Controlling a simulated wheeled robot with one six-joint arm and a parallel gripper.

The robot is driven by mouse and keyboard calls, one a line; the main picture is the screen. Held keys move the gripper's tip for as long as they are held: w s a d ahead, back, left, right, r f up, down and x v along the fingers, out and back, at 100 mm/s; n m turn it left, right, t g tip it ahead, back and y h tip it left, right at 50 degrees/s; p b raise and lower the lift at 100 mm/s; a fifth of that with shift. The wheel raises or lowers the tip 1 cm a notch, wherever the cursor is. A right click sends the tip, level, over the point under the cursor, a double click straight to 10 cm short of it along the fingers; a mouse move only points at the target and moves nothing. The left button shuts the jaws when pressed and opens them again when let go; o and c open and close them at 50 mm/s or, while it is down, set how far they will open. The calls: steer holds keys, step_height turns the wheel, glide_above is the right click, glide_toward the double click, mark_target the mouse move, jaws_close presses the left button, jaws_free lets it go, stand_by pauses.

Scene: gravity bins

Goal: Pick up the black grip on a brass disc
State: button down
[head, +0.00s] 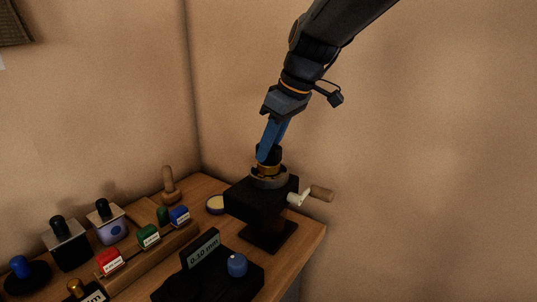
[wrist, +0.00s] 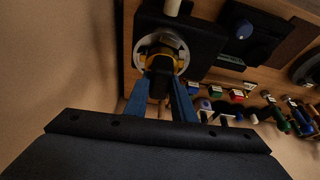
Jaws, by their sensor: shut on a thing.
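The black grip (head: 268,152) stands on a brass disc (head: 267,169) on top of a dark box with a side crank. In the wrist view the dark grip (wrist: 160,78) rises from the brass disc (wrist: 168,44), inside a pale ring. My gripper (head: 265,157) comes down from above, its blue fingers on either side of the grip and shut on it. The fingers hide part of the grip. The disc appears to be still at the pale ring; I cannot tell whether it touches it.
The dark box (head: 252,199) stands near the table's right corner, its crank handle (head: 321,192) sticking out right. Stamps in a wooden rack (head: 165,240) stand left. Walls rise close behind.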

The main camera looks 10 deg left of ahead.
steer(key=shift+r, duration=0.1)
step_height(320, 180, up, 28)
steer(key=b, duration=0.3)
steer(key=shift+s, duration=0.1)
stand_by(0.7)
